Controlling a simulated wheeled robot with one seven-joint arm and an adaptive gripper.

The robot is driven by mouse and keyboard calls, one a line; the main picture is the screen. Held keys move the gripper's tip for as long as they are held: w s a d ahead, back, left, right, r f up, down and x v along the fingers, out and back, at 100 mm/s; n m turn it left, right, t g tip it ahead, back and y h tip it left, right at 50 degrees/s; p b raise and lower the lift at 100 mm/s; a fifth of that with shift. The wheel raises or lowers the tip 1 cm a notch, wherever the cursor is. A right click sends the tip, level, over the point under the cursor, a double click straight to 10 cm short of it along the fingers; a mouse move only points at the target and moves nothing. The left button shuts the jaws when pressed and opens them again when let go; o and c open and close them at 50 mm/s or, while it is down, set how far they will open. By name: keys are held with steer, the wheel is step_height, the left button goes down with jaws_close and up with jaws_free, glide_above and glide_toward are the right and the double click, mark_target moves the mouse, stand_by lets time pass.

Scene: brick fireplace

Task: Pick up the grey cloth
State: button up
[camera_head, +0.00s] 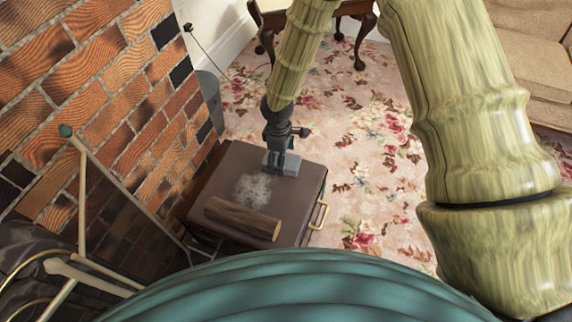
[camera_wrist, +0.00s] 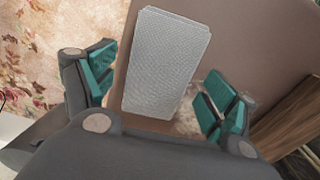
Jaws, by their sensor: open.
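The grey cloth (camera_head: 290,166) lies folded in a small block on top of a brown box, at the box's far edge in the head view. In the wrist view the cloth (camera_wrist: 166,62) is a light grey textured rectangle, lying ahead of and between my fingers. My gripper (camera_head: 275,150) is above the box at the cloth, partly hiding it in the head view. In the wrist view my gripper (camera_wrist: 158,93) is open, with one teal-padded finger on each side of the cloth. I cannot tell the height left between fingertips and box top.
The brown box (camera_head: 222,182) has a brass handle on its right side. A split log (camera_head: 242,218) lies on its near part, beside a pale ashy patch (camera_head: 252,188). The brick fireplace (camera_head: 110,90) stands left, with a fire screen frame (camera_head: 82,190). Flowered carpet (camera_head: 350,190) is clear to the right.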

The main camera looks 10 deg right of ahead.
steer(key=shift+f, duration=0.7)
steer(key=c, duration=1.1)
steer(key=shift+r, duration=0.15)
step_height(320, 180, up, 10)
steer(key=p, duration=0.3)
steer(key=shift+p, duration=0.4)
